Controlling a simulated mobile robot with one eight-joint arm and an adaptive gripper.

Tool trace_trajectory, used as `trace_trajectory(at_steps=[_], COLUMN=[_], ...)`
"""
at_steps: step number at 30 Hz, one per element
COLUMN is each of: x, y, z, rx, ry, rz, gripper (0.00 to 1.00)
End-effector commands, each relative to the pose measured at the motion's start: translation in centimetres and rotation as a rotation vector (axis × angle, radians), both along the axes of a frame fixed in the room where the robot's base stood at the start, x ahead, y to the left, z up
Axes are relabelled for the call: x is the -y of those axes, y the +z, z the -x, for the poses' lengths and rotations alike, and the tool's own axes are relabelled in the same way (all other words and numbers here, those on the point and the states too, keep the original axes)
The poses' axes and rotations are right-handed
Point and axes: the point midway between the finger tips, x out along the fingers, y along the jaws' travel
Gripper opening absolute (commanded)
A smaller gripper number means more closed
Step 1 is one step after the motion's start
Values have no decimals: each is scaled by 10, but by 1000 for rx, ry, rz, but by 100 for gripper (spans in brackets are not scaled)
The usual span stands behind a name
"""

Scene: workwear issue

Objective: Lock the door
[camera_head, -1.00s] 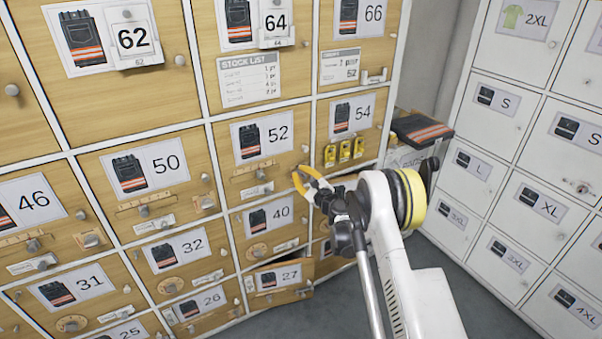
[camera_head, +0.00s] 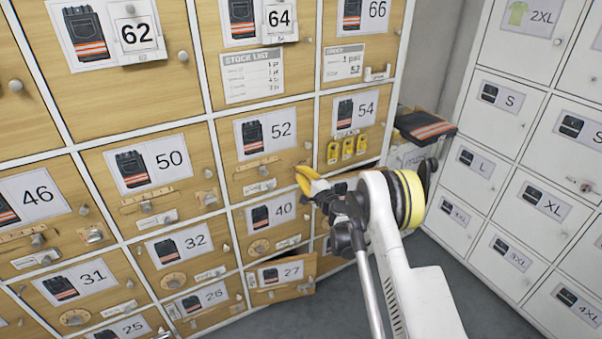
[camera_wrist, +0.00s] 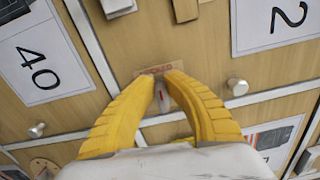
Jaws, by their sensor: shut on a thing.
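The door marked 52 (camera_head: 268,138) is in the wooden locker wall and looks flush with its frame. In the wrist view, a small pale lock knob (camera_wrist: 161,100) with a red mark sits by a tan plate (camera_wrist: 150,71) with red lettering, near that door's lower right corner. My gripper (camera_head: 302,176) is at this corner, and its yellow fingers in the wrist view (camera_wrist: 165,88) are shut on the knob. The fingers hide part of the knob. A slide bolt (camera_head: 262,165) sits further left on the door.
The door marked 27 (camera_head: 284,273) stands ajar below. Yellow tags (camera_head: 347,148) hang under 54. Folded dark workwear (camera_head: 425,126) lies on a box to the right. White lockers (camera_head: 490,165) stand at the right, with grey floor between.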

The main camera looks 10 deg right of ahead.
Motion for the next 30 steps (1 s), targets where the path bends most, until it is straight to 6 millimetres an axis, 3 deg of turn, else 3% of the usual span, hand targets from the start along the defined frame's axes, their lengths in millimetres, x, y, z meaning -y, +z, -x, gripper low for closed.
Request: trace_trajectory(at_steps=[22,24,25,30], x=[0,0,0,0], y=[-1,-1,-1,-2], z=[0,0,0,0], rx=[27,27,27,28], ry=[-1,-1,-1,0], rz=[85,85,85,85], gripper=[0,27,35,35])
